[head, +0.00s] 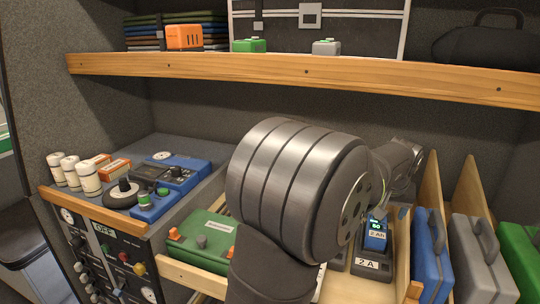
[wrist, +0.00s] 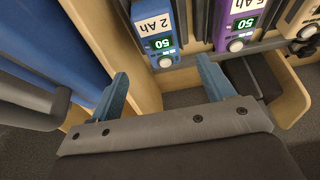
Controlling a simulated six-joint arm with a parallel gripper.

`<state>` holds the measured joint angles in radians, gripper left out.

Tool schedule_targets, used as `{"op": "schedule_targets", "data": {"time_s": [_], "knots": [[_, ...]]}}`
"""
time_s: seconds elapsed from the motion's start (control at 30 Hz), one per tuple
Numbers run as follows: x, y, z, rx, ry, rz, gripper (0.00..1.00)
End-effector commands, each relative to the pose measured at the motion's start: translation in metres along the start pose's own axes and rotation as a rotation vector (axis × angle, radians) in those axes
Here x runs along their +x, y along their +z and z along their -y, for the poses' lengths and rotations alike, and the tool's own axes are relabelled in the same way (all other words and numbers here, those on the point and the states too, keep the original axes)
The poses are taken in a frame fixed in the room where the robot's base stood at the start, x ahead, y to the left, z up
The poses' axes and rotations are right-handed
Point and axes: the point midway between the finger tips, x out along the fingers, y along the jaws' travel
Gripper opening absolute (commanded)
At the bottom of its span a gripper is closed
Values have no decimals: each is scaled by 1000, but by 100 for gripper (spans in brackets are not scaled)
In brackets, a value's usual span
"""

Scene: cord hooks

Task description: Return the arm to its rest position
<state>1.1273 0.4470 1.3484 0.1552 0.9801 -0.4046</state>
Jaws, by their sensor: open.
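My arm (head: 298,190) fills the middle of the head view, its thick grey joint hiding much of the shelf behind it. It reaches toward the right side, near the blue device with a lit display (head: 377,232). In the wrist view my gripper (wrist: 160,88) shows two blue fingers spread wide, with nothing between them. The fingers point toward a row of devices, a blue one marked 2 Ah (wrist: 158,35) and a purple one (wrist: 236,25), both with displays reading 50. My gripper is apart from both. In the head view my fingers cannot be made out clearly.
Blue (head: 432,255), grey (head: 474,258) and green (head: 520,255) cases stand between wooden dividers at the right. A wooden shelf (head: 300,72) runs above my arm. A control panel (head: 105,255) and green box (head: 203,238) are at the left.

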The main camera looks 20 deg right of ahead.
Motion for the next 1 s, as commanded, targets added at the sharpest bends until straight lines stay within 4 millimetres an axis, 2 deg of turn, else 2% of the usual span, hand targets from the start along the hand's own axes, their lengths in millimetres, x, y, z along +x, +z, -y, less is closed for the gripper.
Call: {"op": "schedule_targets", "data": {"time_s": [0.57, 0.7, 1.0], "knots": [[111, 2, 0, 0, -1, 3, 74], [89, -7, 0, 0, 1, -3, 74], [76, -12, 0, 0, 1, -1, 74]]}}
